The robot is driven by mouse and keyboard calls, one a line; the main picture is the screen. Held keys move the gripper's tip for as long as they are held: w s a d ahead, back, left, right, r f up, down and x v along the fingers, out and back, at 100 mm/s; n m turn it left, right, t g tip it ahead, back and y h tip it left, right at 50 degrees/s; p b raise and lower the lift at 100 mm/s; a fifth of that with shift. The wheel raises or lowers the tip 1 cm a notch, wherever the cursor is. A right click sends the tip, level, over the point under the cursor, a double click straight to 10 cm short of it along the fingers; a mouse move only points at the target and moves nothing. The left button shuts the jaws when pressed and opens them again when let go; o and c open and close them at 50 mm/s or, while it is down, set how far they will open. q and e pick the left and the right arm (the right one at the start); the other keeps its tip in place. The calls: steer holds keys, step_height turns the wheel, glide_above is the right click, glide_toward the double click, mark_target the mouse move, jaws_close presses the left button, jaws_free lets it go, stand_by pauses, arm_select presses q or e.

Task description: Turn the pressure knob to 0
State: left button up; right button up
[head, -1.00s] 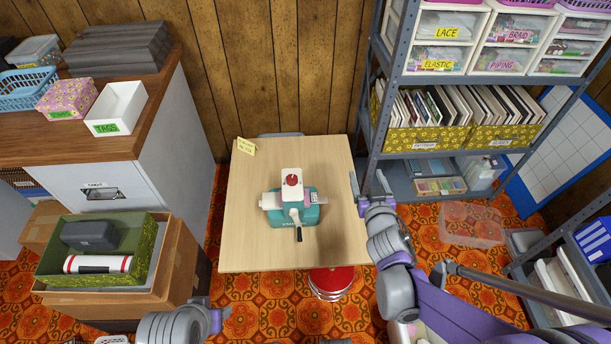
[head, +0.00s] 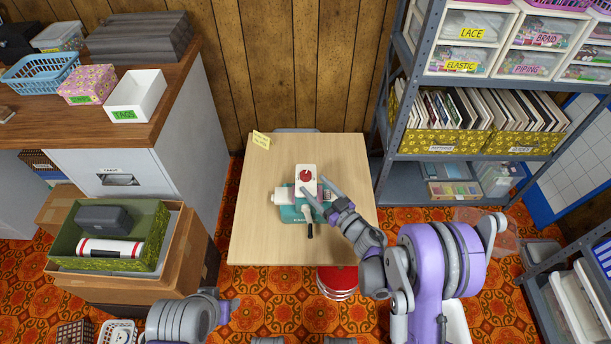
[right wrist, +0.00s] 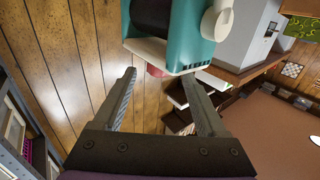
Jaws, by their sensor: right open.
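The small teal and white sewing machine (head: 287,213) stands on the light wooden table. A red round knob (head: 306,175) sits on top of its white head. My right gripper (head: 314,185) is open and empty, its fingers reaching over the machine from the right, close to the red knob. In the right wrist view the teal machine body (right wrist: 180,45) is at the top. The red knob (right wrist: 156,70) shows there between the tips of my open fingers (right wrist: 159,77), partly hidden by the white head. No markings on the knob are readable.
The table (head: 265,225) is otherwise bare except for a yellow note (head: 261,140) at its back left corner. A metal shelf (head: 405,178) stands to the right and a cabinet (head: 150,178) to the left. A red stool (head: 338,280) is at the front edge.

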mark_target(309, 179)
steer(key=b+x, duration=0.1)
steer(key=x, duration=0.4)
steer(key=shift+w+a, duration=0.25)
steer(key=shift+w, duration=0.05)
jaws_close()
